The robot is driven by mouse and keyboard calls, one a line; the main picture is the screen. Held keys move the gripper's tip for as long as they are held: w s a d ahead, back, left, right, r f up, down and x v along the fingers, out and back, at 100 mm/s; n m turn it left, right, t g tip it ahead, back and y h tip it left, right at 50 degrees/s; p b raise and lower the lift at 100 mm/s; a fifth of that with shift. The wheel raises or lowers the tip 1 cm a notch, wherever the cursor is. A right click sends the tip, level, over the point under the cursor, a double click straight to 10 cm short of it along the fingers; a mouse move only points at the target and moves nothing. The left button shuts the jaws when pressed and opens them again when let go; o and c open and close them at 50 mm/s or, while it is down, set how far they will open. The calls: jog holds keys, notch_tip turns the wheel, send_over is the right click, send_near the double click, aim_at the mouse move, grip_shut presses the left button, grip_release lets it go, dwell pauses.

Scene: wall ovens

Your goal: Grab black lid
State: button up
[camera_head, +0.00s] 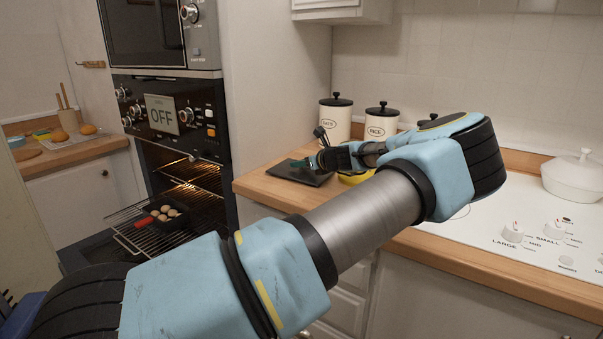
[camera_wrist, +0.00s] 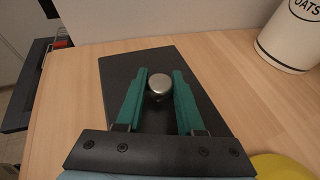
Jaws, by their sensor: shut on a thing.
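The black lid (camera_head: 297,177) is a flat dark slab on the wooden counter, left of the canisters. In the wrist view the lid (camera_wrist: 116,76) shows a round silver knob (camera_wrist: 159,84) on top. My gripper (camera_wrist: 159,76) has its green fingers on both sides of this knob, shut on it. In the head view my gripper (camera_head: 314,160) is above the lid, partly hidden by its own wrist. The lid seems to lie flat on the counter; I cannot tell of any gap beneath it.
White canisters (camera_head: 335,121) with dark tops stand behind. A yellow bowl (camera_wrist: 284,167) is close at the right. The oven (camera_head: 172,115) at left is open, with a red-handled pan (camera_head: 165,213) on its rack. A white pot (camera_head: 575,178) stands on the stove at right.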

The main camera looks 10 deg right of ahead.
grip_shut()
jog(key=shift+r, duration=0.2)
